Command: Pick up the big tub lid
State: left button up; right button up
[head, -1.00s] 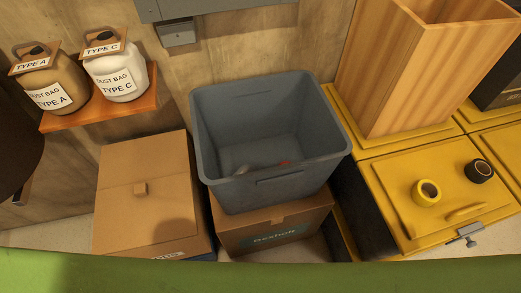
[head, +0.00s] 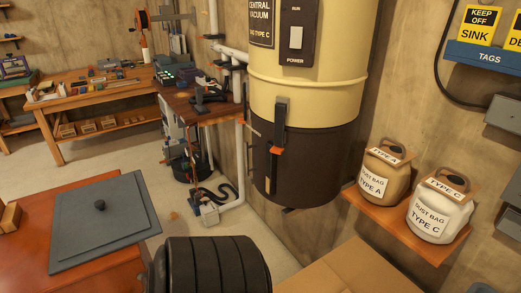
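A flat grey square lid with a small black knob (head: 101,221) lies on the reddish-brown tabletop (head: 22,262) at the lower left of the head view. One corner of it reaches past the table's right edge. It is the only lid in view, and it looks like the big tub lid. The grey tub is out of this view. Neither of my grippers is in view.
A wooden block (head: 10,217) lies left of the lid. A large black ribbed object (head: 207,268) stands at the bottom centre, close to the lid's right. The central vacuum canister (head: 308,110) and shelf with two dust bags (head: 398,220) are at the right.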

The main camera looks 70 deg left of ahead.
aim_at(93, 220)
jog(key=u, duration=3.6)
jog(key=z, duration=3.6)
jog(key=u, duration=1.25)
jog(key=j+u, duration=0.2)
jog(key=u, duration=0.2)
jog(key=j+u, duration=0.2)
jog(key=u, duration=0.25)
jog(key=i+j+u, duration=0.1)
jog(key=u, duration=0.3)
jog(key=i+j+u, duration=0.1)
jog(key=j+u, duration=0.15)
jog(key=u, duration=0.2)
